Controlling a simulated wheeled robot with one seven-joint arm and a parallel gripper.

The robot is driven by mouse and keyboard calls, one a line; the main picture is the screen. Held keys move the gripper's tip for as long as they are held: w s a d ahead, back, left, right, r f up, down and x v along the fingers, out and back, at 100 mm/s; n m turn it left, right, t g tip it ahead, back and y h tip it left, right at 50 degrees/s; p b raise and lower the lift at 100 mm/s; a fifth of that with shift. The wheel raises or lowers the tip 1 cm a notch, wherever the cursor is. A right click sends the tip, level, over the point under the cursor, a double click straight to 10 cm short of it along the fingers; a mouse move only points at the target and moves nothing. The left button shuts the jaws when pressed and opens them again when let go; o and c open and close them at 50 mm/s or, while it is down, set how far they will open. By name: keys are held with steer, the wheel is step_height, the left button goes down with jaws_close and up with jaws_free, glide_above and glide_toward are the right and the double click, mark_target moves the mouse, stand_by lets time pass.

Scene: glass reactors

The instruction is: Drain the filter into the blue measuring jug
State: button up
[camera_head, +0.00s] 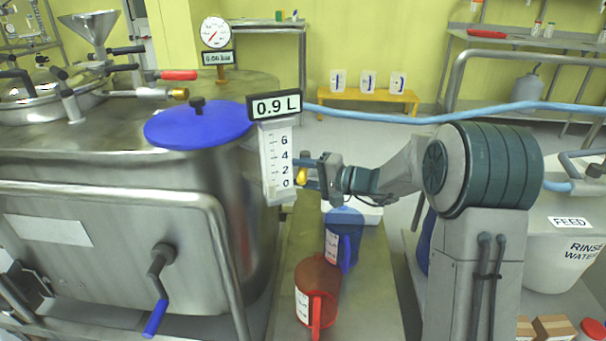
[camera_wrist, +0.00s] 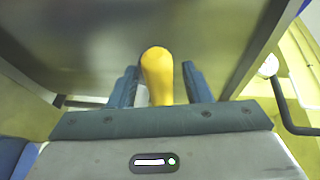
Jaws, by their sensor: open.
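The blue measuring jug (camera_head: 343,236) stands upright on the narrow bench, below my gripper (camera_head: 304,173). A large steel vessel (camera_head: 90,240) fills the left side; I take it to be the filter. A yellow handle (camera_head: 301,176) sticks out beside the white level gauge, which reads 0.9 L. In the wrist view the yellow handle (camera_wrist: 157,75) lies between the two open fingers of my gripper (camera_wrist: 155,85), with a gap visible on the right side. What the handle is fixed to is hidden.
A red jug (camera_head: 317,292) stands in front of the blue jug on the bench (camera_head: 290,255). A blue hose (camera_head: 430,119) crosses behind my arm. A white rinse water tub (camera_head: 560,240) is at the right. A pressure gauge (camera_head: 215,33) stands above the vessel.

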jaws_close()
